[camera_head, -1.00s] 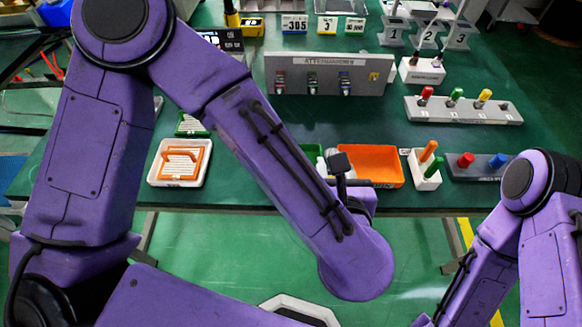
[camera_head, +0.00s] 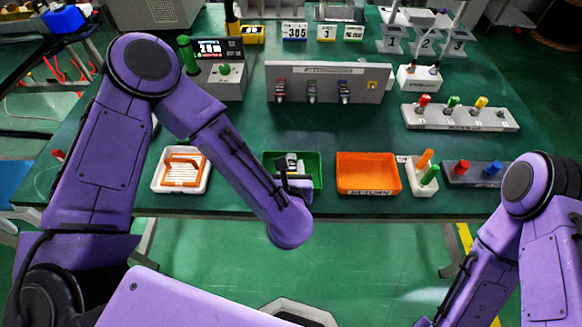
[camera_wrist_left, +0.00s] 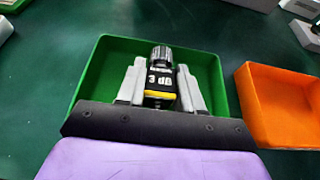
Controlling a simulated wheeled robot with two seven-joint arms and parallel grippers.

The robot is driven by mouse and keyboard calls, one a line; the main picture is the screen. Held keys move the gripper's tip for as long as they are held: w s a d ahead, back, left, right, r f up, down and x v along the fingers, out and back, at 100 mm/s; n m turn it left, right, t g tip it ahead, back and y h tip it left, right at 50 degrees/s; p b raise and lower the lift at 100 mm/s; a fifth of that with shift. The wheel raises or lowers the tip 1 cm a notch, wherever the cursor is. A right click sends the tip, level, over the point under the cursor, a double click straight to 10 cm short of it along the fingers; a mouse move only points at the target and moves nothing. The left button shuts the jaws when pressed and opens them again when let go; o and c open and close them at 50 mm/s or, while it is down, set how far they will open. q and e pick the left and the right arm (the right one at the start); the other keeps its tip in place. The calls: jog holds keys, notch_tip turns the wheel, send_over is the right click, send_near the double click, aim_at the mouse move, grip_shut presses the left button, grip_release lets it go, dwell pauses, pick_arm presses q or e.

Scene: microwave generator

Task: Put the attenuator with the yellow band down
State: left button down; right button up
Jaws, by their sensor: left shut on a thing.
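The attenuator with the yellow band (camera_wrist_left: 161,82) is a black cylinder marked "3 dB" with a silver knurled end. My left gripper (camera_head: 292,168) is shut on it, with one pale finger on each side. The green tray (camera_head: 314,166) lies below and around the gripper in the head view; the wrist view also shows the tray (camera_wrist_left: 92,75), with the attenuator within its outline. I cannot tell whether the attenuator touches the tray floor. My right gripper is out of view.
An orange RETURN tray (camera_head: 368,172) stands just right of the green tray. A white tray with an orange frame (camera_head: 181,170) is to the left. The attenuator rack (camera_head: 328,82) with several attenuators stands behind. Bare green table lies between rack and trays.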

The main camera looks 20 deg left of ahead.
pick_arm(q)
jog(key=shift+s+f+b, duration=0.25)
jog(key=shift+f+b, duration=0.35)
jog(key=shift+b, duration=0.1)
jog(key=c, duration=0.7)
grip_release()
jog(key=shift+s, duration=0.1)
jog(key=shift+c, duration=0.2)
jog(key=shift+f, duration=0.1)
jog(key=shift+r+p, duration=0.7)
jog(key=shift+p, duration=0.05)
jog(key=b+v, duration=0.1)
jog(key=v, duration=0.6)
jog(key=shift+s+d+r, duration=0.1)
jog(key=shift+s+d, duration=0.1)
jog(key=shift+s, duration=0.1)
jog(key=p+v, duration=0.1)
jog(key=v, duration=0.3)
jog(key=shift+w+r, duration=0.1)
